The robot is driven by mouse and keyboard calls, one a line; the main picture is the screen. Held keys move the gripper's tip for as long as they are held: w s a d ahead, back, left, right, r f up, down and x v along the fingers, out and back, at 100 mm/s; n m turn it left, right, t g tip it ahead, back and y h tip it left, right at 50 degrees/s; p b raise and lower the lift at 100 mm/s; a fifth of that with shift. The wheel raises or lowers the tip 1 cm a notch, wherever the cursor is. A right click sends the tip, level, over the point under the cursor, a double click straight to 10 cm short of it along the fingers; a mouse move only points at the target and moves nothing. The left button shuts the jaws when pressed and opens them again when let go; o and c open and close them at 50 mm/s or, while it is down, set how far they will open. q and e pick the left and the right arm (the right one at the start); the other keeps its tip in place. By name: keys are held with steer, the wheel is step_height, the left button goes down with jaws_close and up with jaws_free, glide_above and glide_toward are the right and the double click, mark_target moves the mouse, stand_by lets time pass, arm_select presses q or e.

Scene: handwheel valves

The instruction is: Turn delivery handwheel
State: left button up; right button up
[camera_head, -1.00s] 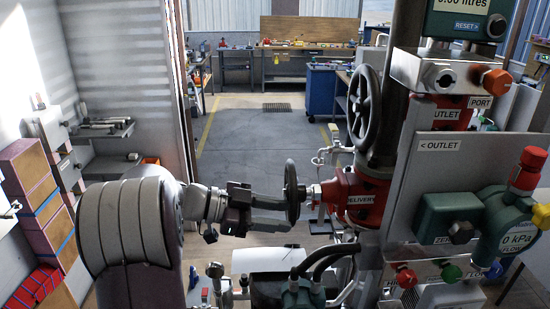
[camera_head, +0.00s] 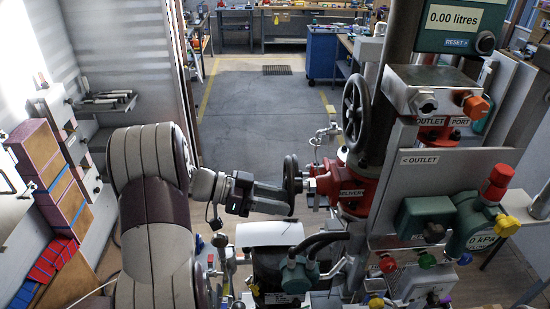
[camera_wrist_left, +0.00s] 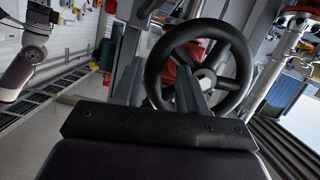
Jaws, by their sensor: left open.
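The delivery handwheel (camera_head: 291,175) is a dark wheel, seen nearly edge-on in the head view, on the left of the red valve body (camera_head: 350,190) labelled DELIVERY. In the left wrist view the handwheel (camera_wrist_left: 157,72) shows its round rim, spokes and pale hub. My left gripper (camera_head: 284,192) is at the wheel, reaching in from the left. In the wrist view its fingers (camera_wrist_left: 160,85) are apart, and the left part of the rim appears between them. I cannot tell whether either finger touches the rim. My right gripper is not in view.
A larger dark handwheel (camera_head: 355,114) stands above and behind the red valve. The grey outlet panel (camera_head: 450,170) and green meter (camera_head: 475,225) stand to the right. Dark hoses (camera_head: 318,243) run below the wheel. Open floor (camera_head: 265,115) lies behind.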

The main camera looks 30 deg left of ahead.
arm_select(q)
steer(key=w+a+r+n+g+h+p, duration=0.2)
steer(key=w+r+n+h+p, duration=0.1)
steer(key=n, duration=0.8)
steer(key=shift+w+r+g+h, duration=0.4)
steer(key=shift+w+r+h, duration=0.1)
steer(key=shift+r, duration=0.4)
steer(key=shift+d+f, duration=0.1)
steer(key=shift+f, duration=0.05)
